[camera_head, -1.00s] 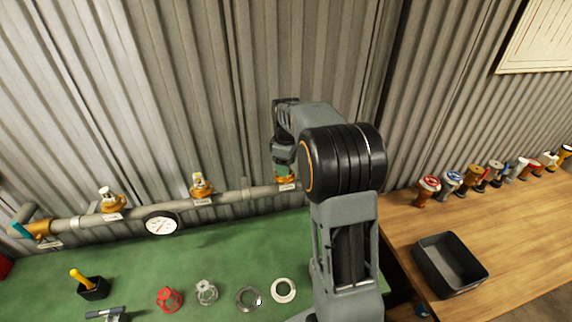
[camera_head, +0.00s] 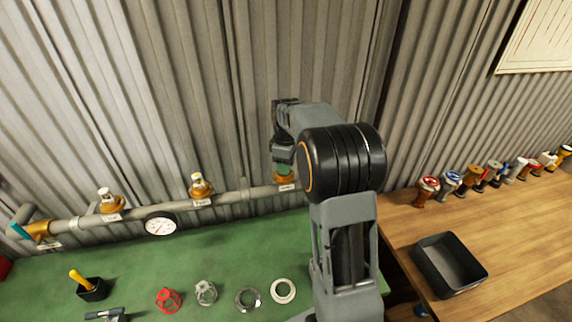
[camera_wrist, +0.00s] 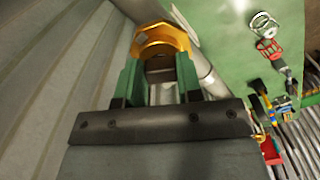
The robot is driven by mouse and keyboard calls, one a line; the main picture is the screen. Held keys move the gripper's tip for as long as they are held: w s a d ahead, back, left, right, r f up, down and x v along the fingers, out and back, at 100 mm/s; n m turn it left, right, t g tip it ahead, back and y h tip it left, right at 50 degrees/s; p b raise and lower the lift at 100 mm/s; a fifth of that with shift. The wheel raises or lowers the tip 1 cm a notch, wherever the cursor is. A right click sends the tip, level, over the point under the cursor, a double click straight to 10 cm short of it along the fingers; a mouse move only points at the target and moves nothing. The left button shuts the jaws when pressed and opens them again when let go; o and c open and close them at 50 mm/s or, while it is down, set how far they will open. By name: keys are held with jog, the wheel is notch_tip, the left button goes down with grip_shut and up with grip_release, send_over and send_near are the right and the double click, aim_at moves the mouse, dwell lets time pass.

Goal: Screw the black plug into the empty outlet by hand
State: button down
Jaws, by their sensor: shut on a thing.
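My gripper (camera_wrist: 162,85), with green fingers, is shut at the rightmost brass outlet (camera_wrist: 163,40) of the pipe. In the wrist view a small greyish piece (camera_wrist: 162,92) shows between the fingers, in line with the outlet's ring. Its colour and shape are hard to tell, so I cannot confirm that it is the black plug. I cannot tell how deep it sits in the outlet. In the head view the arm partly hides this outlet (camera_head: 286,178), and my gripper (camera_head: 283,168) is just above it.
The grey pipe (camera_head: 235,197) runs along the corrugated wall, with two other capped brass outlets (camera_head: 110,203) (camera_head: 201,187) and a gauge (camera_head: 160,224). Rings and cages lie on the green bench (camera_head: 215,255). A black tray (camera_head: 432,270) and several fittings stand on the wooden table (camera_head: 400,225).

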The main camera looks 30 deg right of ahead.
jog(key=m, duration=0.5)
jog(key=shift+s+a, duration=0.1)
jog(key=shift+a, duration=0.05)
jog(key=shift+m, duration=0.4)
jog(key=m, duration=0.5)
jog(key=shift+a, duration=0.15)
jog(key=shift+a+m, duration=0.1)
jog(key=shift+m, duration=0.8)
jog(key=c, duration=0.7)
grip_release()
